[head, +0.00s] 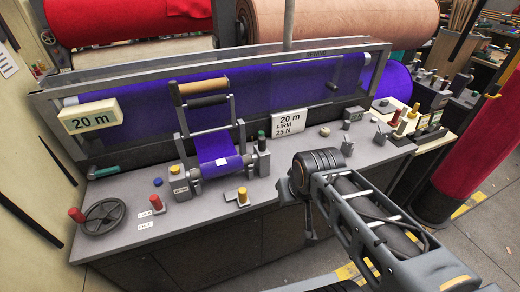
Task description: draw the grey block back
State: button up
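Several small grey blocks stand on the grey bench top (215,205), and I cannot tell which one the task means. Another grey block (262,161), with a green-topped knob, stands right of the stand. A low grey block (353,114) lies at the back right, near the "20 m FIRM 25 N" card. My arm reaches in from the lower right over the bench's front edge. Its fingers cannot be made out, and no block is seen held.
The roller stand (203,112) with two handles holds a purple felt strip (214,147). A handwheel (103,217) with a red knob sits at the left end. A red roll (472,145) stands upright at right.

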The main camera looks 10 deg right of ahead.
aim_at(261, 156)
jog(key=z, duration=0.3)
jog(key=k, duration=0.2)
jog(key=u, duration=1.05)
jog(key=i, duration=0.65)
jog(key=z, duration=0.7)
